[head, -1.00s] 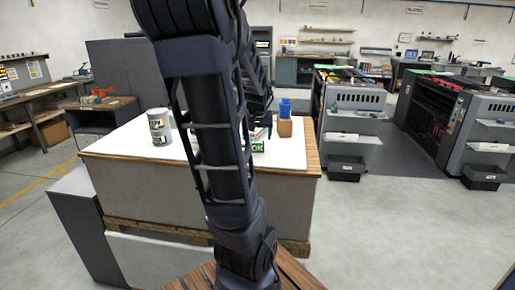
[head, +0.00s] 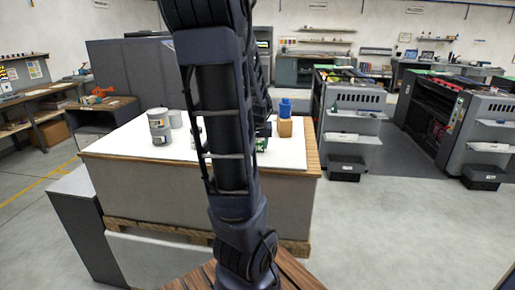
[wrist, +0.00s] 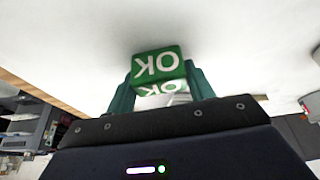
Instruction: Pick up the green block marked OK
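The green block marked OK (wrist: 157,65) is in the middle of the wrist view, with white OK letters on two faces. My gripper (wrist: 160,84) has its teal fingers on either side of the block and appears shut on it. In the head view the green block (head: 262,144) shows only in part at the right edge of my arm, above the white table top (head: 285,155). My arm hides most of the gripper there. I cannot tell whether the block touches the top.
Grey cans (head: 159,127) stand on the left of the table. A blue object (head: 285,108) sits on a brown block (head: 285,127) to the right of my arm, close to the green block. The right front part of the table top is clear.

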